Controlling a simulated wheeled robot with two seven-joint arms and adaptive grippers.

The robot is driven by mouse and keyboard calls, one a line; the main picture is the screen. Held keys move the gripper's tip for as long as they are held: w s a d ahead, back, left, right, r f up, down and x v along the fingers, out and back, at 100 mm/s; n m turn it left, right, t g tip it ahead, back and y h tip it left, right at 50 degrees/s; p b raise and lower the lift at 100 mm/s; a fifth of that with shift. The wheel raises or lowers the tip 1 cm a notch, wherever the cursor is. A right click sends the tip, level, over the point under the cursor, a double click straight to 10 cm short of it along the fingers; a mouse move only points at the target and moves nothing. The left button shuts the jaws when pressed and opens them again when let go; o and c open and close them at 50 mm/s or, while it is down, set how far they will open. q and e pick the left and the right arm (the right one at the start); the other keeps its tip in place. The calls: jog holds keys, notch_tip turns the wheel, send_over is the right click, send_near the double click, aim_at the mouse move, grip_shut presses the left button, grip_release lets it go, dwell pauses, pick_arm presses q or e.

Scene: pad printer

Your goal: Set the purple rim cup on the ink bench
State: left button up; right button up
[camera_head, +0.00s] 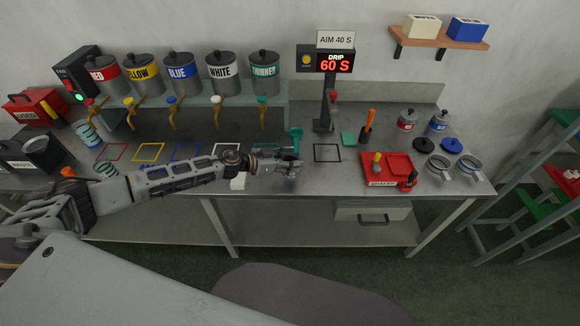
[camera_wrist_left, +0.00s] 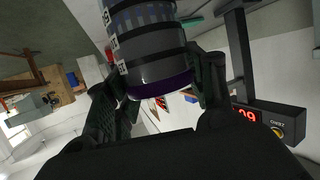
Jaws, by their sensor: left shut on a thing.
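In the left wrist view, the purple rim cup (camera_wrist_left: 150,50) is a grey, banded cup with small white labels and a purple rim. It sits between the two dark fingers of my left gripper (camera_wrist_left: 155,105), which is shut on it. In the head view my left gripper (camera_head: 285,160) is over the front of the steel ink bench (camera_head: 325,178), left of a black-outlined square. The cup cannot be made out clearly there. Whether it touches the bench cannot be told. My right gripper is not in view.
Ink tanks (camera_head: 180,72) with taps stand at the back left above coloured squares. A drip display (camera_head: 335,62) stands behind the gripper. A red tray (camera_head: 388,168), cans and cups fill the right side. The black-outlined square (camera_head: 327,153) is empty.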

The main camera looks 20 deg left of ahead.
pick_arm(q)
notch_tip(320, 180, down, 3)
jog(key=shift+r+b, duration=0.1)
jog(key=shift+b, duration=0.3)
jog(key=shift+f, duration=0.35)
jog(key=shift+f, duration=0.1)
jog(key=o, duration=1.4)
